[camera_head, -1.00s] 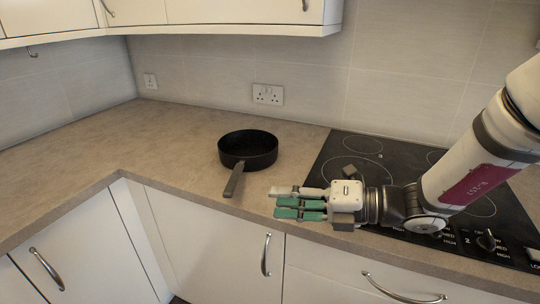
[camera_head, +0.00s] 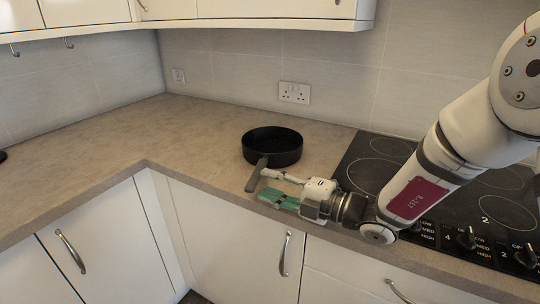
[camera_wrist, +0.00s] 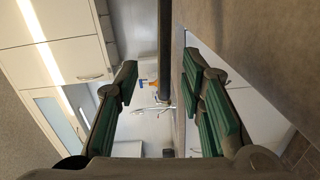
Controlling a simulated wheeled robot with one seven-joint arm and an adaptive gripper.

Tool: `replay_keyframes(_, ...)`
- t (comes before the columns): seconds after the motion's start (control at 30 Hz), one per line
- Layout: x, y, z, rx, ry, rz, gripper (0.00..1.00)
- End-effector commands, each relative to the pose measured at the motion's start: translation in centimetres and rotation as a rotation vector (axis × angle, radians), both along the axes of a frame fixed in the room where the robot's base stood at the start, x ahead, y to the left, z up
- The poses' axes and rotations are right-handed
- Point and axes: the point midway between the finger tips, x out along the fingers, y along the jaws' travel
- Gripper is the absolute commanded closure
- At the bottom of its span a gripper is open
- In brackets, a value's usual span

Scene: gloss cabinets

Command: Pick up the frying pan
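The black frying pan (camera_head: 272,147) sits upright on the counter left of the hob, its grey handle (camera_head: 255,177) pointing toward the counter's front edge. My gripper (camera_head: 264,184) is beside the handle on its right, with green-padded fingers spread and pointing left. The upper fingertip overlaps the handle in the head view; I cannot tell whether they touch. In the wrist view my gripper (camera_wrist: 160,85) is open, and the dark handle (camera_wrist: 164,45) shows as a bar between the two finger sides, nearer the top of the picture. The pan's bowl is not clearly seen there.
The black hob (camera_head: 380,165) with knobs lies under and behind my arm. The counter (camera_head: 150,130) left of the pan is clear. A wall socket (camera_head: 294,92) is behind the pan. Wall cabinets (camera_head: 270,8) hang above, and drawer handles (camera_head: 285,253) stick out below.

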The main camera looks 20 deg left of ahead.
Motion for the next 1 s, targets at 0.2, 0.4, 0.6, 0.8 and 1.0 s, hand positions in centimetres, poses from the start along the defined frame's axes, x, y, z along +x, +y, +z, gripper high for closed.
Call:
replay_keyframes(0.2,0.0,3.0,-0.7,-0.001,0.0,0.005,0.64)
replay_keyframes(0.4,0.3,4.8,-0.7,-0.001,-0.001,0.003,0.64)
replay_keyframes(0.6,0.4,4.9,-0.6,-0.001,0.0,0.001,0.64)
replay_keyframes(0.8,0.4,4.9,-0.6,-0.001,0.0,0.001,0.98)
replay_keyframes(1.0,0.3,4.9,-0.6,-0.001,0.0,0.001,1.0)
